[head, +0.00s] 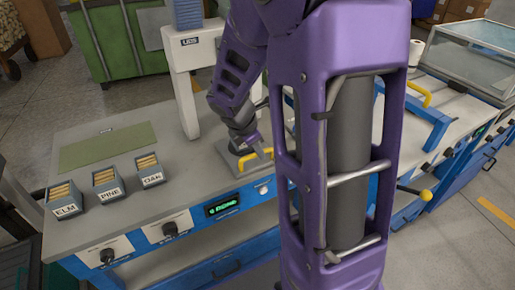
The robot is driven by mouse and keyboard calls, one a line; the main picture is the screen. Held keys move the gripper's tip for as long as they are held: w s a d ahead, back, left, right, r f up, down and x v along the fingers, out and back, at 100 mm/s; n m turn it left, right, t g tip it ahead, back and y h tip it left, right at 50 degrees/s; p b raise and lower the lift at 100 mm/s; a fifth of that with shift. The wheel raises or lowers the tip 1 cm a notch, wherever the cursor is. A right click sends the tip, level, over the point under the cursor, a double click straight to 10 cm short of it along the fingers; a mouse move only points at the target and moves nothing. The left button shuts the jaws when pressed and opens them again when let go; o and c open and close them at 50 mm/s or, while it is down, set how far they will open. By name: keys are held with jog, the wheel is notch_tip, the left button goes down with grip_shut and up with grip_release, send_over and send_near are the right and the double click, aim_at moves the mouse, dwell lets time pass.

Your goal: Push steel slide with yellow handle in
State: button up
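A flat steel slide (225,153) lies on the grey bench top below the white press column. My gripper (262,150) is just above and beside this handle, at the end of my purple arm. Whether it touches the handle, and whether its fingers are apart, is too small to tell. My arm hides part of the slide's back and right side.
Bins marked ELM (66,202), PINE (107,186) and OAK (150,172) stand at the left of the bench. The white press (187,75) rises behind the slide. Another yellow handle (419,93) and a yellow-knobbed lever (415,193) are at the right.

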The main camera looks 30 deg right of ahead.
grip_shut()
dwell(1.1)
